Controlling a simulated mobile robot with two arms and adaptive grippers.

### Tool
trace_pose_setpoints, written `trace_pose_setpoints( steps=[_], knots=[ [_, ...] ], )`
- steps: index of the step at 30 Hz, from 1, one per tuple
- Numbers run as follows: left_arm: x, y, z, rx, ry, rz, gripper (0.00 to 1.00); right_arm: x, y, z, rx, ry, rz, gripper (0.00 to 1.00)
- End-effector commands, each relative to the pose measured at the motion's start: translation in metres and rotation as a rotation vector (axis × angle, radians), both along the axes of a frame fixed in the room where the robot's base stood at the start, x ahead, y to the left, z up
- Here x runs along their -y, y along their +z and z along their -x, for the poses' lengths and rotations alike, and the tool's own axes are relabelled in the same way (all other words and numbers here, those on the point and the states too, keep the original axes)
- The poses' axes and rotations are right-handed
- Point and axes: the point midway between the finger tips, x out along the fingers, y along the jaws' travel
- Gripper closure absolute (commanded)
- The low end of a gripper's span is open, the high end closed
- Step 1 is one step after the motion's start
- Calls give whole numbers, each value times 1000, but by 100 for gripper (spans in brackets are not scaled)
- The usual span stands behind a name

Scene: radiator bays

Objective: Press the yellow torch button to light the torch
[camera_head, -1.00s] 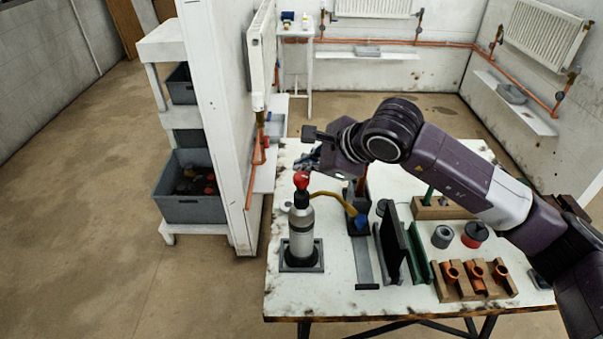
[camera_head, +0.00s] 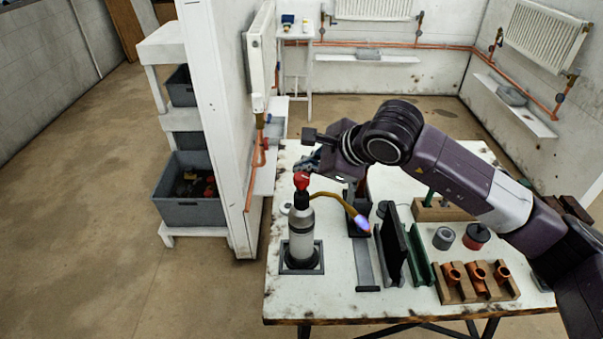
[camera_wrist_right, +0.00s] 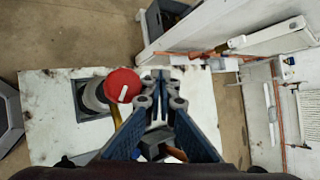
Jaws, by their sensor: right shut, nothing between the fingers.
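The torch stands on the white workbench (camera_head: 285,300): a grey gas cylinder (camera_head: 301,235) with a red knob (camera_head: 301,180) on top and a curved brass neck (camera_head: 335,199). A bright violet-white glow (camera_head: 362,224) shows at the neck's tip. I cannot make out the yellow button; it seems hidden by the knob or my gripper. My right gripper (camera_wrist_right: 160,76) is shut and empty, just behind and right of the knob in the head view. In the wrist view the knob (camera_wrist_right: 123,85) is left of the fingers; contact cannot be told. My left gripper is out of view.
Dark upright plates (camera_head: 392,244) stand right of the torch tip. A white partition (camera_head: 215,130) rises behind the bench's left end.

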Motion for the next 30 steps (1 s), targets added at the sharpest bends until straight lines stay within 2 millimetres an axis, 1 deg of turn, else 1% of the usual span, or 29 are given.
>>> trace_pose_setpoints(
  steps=[5,13,25,30],
  knots=[
    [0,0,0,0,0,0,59,0,2,0,-1,0,1,100],
    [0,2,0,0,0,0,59,0,16,0,0,-1,2,100],
    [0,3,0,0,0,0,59,0,19,0,0,-1,1,100],
    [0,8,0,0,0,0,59,0,32,0,1,0,-1,100]
  ],
)
